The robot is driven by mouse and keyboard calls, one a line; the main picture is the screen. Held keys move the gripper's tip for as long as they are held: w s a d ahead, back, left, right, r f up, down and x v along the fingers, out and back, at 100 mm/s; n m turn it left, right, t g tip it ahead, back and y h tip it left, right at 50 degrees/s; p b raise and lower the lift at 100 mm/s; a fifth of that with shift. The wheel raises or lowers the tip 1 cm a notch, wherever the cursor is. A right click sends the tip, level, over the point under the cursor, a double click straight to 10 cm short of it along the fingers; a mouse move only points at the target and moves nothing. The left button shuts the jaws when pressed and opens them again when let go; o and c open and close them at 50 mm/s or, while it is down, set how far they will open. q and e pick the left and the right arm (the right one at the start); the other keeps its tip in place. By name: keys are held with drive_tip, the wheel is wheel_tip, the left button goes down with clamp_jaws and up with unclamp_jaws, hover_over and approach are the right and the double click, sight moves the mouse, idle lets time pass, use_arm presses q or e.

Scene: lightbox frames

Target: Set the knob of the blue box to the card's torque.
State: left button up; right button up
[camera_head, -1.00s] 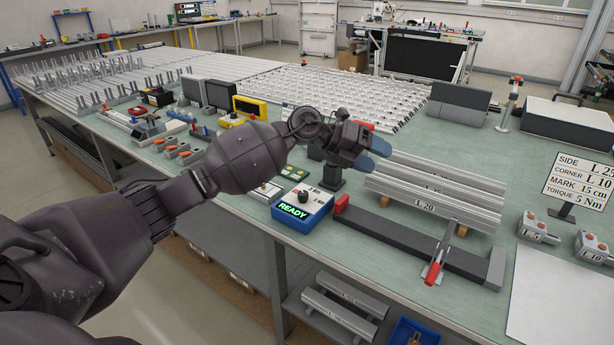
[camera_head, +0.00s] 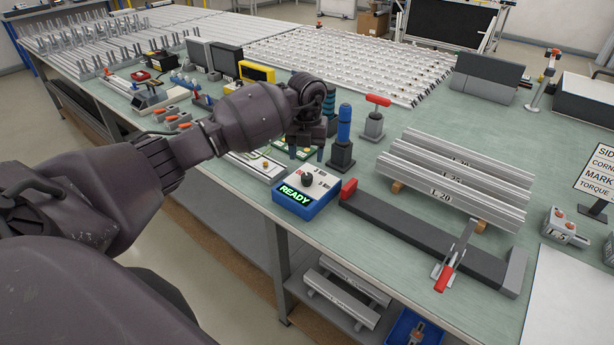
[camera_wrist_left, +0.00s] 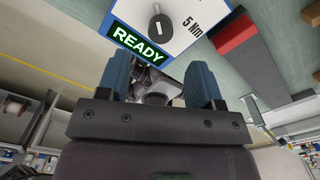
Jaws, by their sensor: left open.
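The blue box (camera_head: 306,209) sits near the table's front edge, with a white top, a dark knob (camera_head: 307,178) and a green READY display. In the left wrist view, the knob (camera_wrist_left: 160,27) has a pale mark and "5 Nm" is printed to its right; which setting the mark points at is unclear. My left gripper (camera_head: 306,153) is open and empty, fingers downward, above and just behind the box. Its two blue fingers (camera_wrist_left: 158,85) show apart in the wrist view. The card (camera_head: 597,172) is cut off at the right edge; its torque number read 5 Nm earlier. My right gripper is not in view.
A blue-handled driver (camera_head: 344,135) and a red-handled tool (camera_head: 375,118) stand behind the box. A dark fixture bar (camera_head: 420,235) with a red end lies close at right. Silver profiles (camera_head: 455,185) rest behind it.

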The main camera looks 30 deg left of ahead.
sight(307, 176)
use_arm(q)
wheel_tip(307, 176, down, 7)
drive_tip(key=shift+r, duration=0.1)
drive_tip(key=shift+f, duration=0.65)
drive_tip(key=shift+c, duration=1.1)
drive_tip(key=c, duration=0.5)
drive_tip(key=shift+c, duration=1)
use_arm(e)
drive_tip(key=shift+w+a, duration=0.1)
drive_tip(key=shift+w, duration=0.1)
